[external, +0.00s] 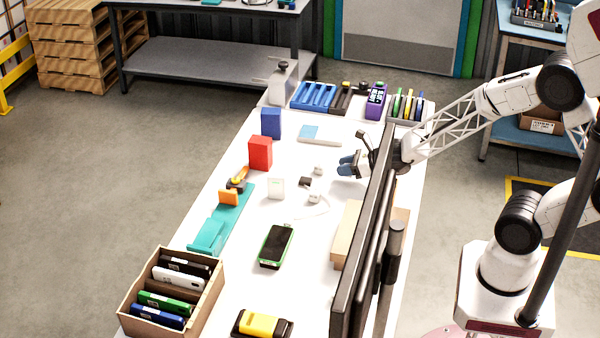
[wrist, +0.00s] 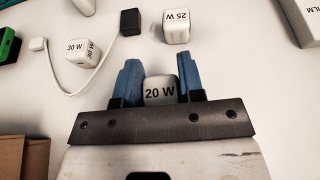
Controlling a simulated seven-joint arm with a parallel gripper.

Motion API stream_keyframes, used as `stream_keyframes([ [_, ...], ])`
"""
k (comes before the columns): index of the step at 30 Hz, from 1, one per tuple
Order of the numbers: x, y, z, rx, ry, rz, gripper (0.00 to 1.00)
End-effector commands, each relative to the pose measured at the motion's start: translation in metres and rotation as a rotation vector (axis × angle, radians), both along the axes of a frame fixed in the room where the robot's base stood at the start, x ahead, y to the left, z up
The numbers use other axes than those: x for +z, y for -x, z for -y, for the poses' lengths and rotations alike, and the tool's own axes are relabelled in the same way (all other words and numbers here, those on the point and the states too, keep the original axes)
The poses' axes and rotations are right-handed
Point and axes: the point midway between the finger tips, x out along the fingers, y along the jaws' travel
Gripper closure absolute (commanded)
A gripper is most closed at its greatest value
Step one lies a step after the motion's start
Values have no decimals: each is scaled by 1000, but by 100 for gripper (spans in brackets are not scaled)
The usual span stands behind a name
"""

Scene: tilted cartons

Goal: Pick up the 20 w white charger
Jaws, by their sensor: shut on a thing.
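The 20 W white charger (wrist: 160,91) sits between the blue fingers of my gripper (wrist: 156,80) in the wrist view, its "20 W" label facing the camera. My gripper is shut on it. In the external view my gripper (external: 349,165) is low over the right part of the white table, and the charger cannot be made out there. I cannot tell whether the charger touches the table.
A 25 W white charger (wrist: 176,27) and a black charger (wrist: 130,22) lie just beyond my gripper. A 30 W charger (wrist: 83,50) with a white cable is to the left. A large dark screen (external: 365,230) stands at the table's right side.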

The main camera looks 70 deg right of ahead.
Motion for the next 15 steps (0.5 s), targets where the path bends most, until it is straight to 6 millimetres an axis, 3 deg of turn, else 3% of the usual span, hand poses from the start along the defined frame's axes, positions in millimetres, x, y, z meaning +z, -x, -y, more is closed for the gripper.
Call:
stream_keyframes([
  [2, 11, 0, 0, 0, 0, 0, 92],
  [8, 12, 26, -6, 0, 0, 0, 92],
  [15, 16, 69, -16, 0, -1, 1, 92],
])
